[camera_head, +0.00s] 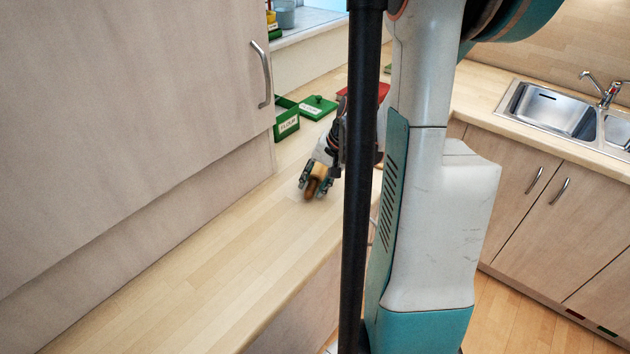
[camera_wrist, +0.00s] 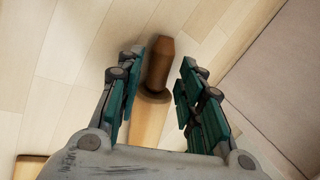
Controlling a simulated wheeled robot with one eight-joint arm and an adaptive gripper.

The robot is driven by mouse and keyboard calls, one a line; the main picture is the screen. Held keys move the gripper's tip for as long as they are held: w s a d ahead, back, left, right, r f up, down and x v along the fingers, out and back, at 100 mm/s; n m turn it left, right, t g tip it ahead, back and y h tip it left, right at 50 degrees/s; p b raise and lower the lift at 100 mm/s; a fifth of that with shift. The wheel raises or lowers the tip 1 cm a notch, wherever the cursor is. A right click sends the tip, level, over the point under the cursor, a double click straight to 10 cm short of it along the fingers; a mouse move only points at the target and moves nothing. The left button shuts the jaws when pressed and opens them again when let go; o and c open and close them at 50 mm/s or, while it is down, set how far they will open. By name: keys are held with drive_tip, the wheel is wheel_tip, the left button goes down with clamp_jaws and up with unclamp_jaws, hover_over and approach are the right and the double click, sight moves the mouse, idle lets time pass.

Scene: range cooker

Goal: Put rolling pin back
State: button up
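The rolling pin (camera_head: 312,188) is wooden, with a darker brown handle. In the head view it shows at the end of my gripper (camera_head: 313,181), low over the worktop. In the wrist view its handle (camera_wrist: 159,62) points away between the fingertips, and its paler body runs back under the palm. My gripper (camera_wrist: 159,85) is open around the pin, with a finger on each side and narrow gaps beside the handle. The pin's far end is hidden by the palm. I cannot tell whether the pin touches the worktop.
A green open box (camera_head: 287,122) and a green lid (camera_head: 318,106) stand on the worktop (camera_head: 215,270) behind my gripper. Something red (camera_head: 383,91) is partly hidden by my arm. A wall cupboard (camera_head: 130,110) overhangs the left. The front stretch of worktop is clear. A sink (camera_head: 550,108) is at right.

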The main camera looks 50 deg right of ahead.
drive_tip(key=shift+r, duration=0.1)
drive_tip(key=shift+r+p, duration=0.2)
drive_tip(key=shift+p, duration=0.1)
drive_tip(key=p+v, duration=0.4)
drive_tip(key=v, duration=0.8)
drive_tip(key=shift+r, duration=0.35)
drive_tip(key=shift+w, duration=0.1)
